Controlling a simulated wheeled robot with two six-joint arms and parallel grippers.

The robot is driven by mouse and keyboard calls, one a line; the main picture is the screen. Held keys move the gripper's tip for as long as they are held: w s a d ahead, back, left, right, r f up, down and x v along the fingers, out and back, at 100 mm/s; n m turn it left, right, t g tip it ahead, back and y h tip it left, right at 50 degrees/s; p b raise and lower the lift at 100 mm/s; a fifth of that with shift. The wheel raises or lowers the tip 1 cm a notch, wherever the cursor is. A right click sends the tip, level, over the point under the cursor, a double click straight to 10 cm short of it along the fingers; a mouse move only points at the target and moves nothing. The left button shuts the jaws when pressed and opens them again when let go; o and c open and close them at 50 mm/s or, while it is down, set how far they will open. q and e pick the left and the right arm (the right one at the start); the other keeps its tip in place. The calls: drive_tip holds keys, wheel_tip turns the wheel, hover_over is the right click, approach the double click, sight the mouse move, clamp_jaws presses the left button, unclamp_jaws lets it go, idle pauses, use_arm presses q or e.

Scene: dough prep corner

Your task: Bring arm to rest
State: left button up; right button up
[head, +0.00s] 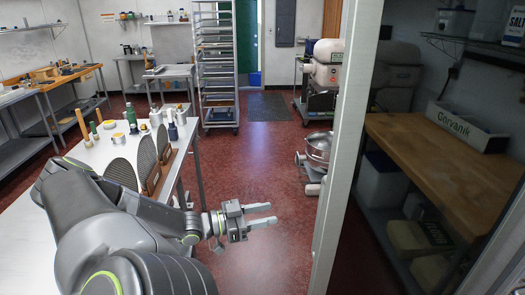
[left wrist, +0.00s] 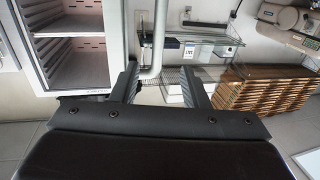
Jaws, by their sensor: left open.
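My left arm comes in from the lower left of the head view and reaches over the corner of the white table. Its gripper (head: 272,214) is out past the table's right edge, above the red floor, with its two pale fingers pointing right. The fingers are apart with nothing between them. In the left wrist view the same gripper (left wrist: 160,80) shows two dark fingers spread wide, empty. My right gripper is in neither view.
The white table (head: 95,153) holds dark oval boards in a wooden stand and several jars. A pale upright post (head: 345,150) stands right of the gripper. A wooden bench (head: 440,170) lies beyond it. A wheeled rack (head: 213,70) stands at the back. Red floor between is open.

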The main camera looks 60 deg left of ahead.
use_arm(q)
drive_tip(key=shift+s, duration=0.1)
idle(0.6)
